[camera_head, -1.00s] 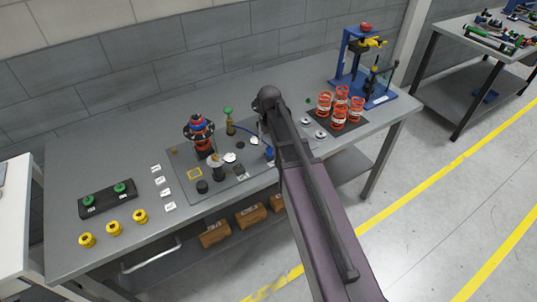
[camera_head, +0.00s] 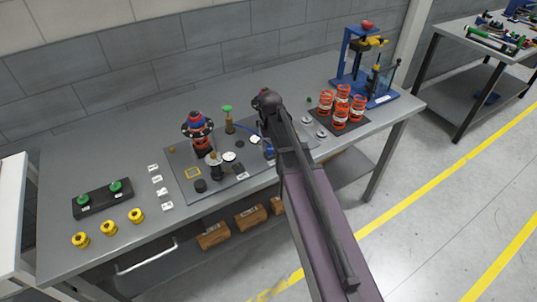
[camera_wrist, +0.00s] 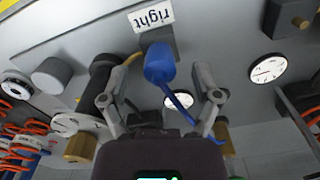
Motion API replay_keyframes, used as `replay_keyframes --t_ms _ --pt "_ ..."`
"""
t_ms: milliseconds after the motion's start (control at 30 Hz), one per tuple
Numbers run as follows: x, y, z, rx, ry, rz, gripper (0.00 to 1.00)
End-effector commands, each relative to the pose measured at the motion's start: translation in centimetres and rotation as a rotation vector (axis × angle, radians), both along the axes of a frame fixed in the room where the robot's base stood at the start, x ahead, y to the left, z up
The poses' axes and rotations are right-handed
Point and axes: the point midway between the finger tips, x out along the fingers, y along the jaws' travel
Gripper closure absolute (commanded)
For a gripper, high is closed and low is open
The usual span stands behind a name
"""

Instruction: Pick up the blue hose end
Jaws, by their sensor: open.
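The blue hose end (camera_wrist: 158,62) is a rounded blue piece at upper centre in the wrist view, with a thin blue hose (camera_wrist: 180,108) running down and right from it. It sits against a dark grey block beside a white label reading "right" (camera_wrist: 152,18). My gripper (camera_wrist: 161,98) is open, one finger on each side of the hose. The hose end appears just ahead of the fingertips, and nothing is gripped. In the head view a blue piece (camera_head: 269,152) shows beside my arm, which hides the gripper there.
Round white gauges (camera_wrist: 267,68) and a dark cylinder (camera_wrist: 98,78) surround the gripper. Orange springs (camera_head: 341,107) and a blue press (camera_head: 365,75) stand right on the grey bench (camera_head: 110,150). A spring assembly (camera_head: 199,135) stands left of my arm.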

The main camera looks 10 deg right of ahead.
Motion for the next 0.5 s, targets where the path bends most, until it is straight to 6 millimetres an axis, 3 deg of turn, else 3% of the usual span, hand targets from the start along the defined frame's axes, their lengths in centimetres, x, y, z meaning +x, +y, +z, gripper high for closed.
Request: replay_keyframes --t_ms 200,500 --pt "0.00 -0.01 -1.50 0.000 0.000 0.000 0.20" --pt "0.00 -0.01 -1.58 0.000 0.000 0.000 0.20"
